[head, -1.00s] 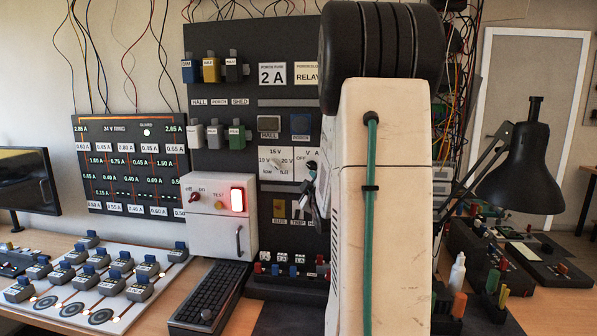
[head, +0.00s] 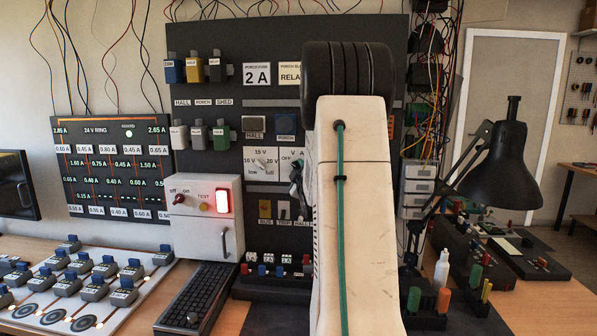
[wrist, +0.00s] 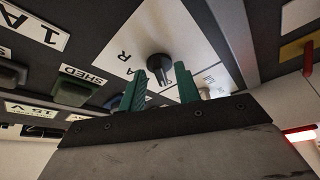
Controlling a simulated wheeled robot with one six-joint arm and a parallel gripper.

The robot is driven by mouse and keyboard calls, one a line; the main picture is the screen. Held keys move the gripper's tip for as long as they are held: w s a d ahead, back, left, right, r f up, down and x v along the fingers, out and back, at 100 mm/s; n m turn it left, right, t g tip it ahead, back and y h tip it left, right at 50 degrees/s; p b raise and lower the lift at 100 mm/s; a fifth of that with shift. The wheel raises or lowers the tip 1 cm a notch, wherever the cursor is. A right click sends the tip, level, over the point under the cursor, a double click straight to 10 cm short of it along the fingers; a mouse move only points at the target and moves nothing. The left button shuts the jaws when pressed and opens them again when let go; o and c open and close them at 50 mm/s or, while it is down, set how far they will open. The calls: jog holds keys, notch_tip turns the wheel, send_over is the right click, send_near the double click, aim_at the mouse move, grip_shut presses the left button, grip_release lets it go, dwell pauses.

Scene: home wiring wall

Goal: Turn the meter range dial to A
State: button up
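In the wrist view, a black round dial knob (wrist: 159,66) sits on a white plate (wrist: 150,30) with letters, among them an A and an R; where its pointer stands is hard to tell. My gripper (wrist: 161,73) has two green fingers, spread apart, with the knob showing between and just beyond their tips. I cannot tell whether they touch it. My gripper (head: 297,178) is mostly hidden there, close to the dark board.
A white box (head: 206,228) with a lit red switch stands below left. A black lamp (head: 512,170) stands right.

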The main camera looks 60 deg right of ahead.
grip_shut()
jog(key=shift+a, duration=0.1)
jog(key=shift+m, duration=0.4)
jog(key=m+h, duration=0.1)
jog(key=m, duration=0.2)
jog(key=shift+w+f+m+h, duration=0.1)
jog(key=shift+f+m+h, duration=0.05)
jog(key=shift+m+h, duration=0.25)
jog(key=m+g+h, duration=0.1)
jog(key=m, duration=0.2)
jog(key=m+g+h, duration=0.1)
jog(key=m, duration=0.2)
jog(key=shift+w+a+h, duration=0.1)
jog(key=shift+w+h, duration=0.1)
jog(key=shift+h, duration=0.1)
jog(key=m+g+h, duration=0.1)
jog(key=m, duration=0.1)
jog(key=m+g, duration=0.1)
jog(key=m, duration=0.2)
jog(key=shift+w+m+h, duration=0.1)
jog(key=shift+m+h, duration=0.2)
jog(key=shift+h, duration=0.1)
jog(key=shift+w+m+g+h, duration=0.1)
jog(key=shift+m+g+h, duration=0.15)
jog(key=shift+m+g, duration=0.85)
jog(key=shift+m+g+h, duration=0.25)
jog(key=shift+m+g, duration=0.25)
jog(key=shift+m, duration=1.5)
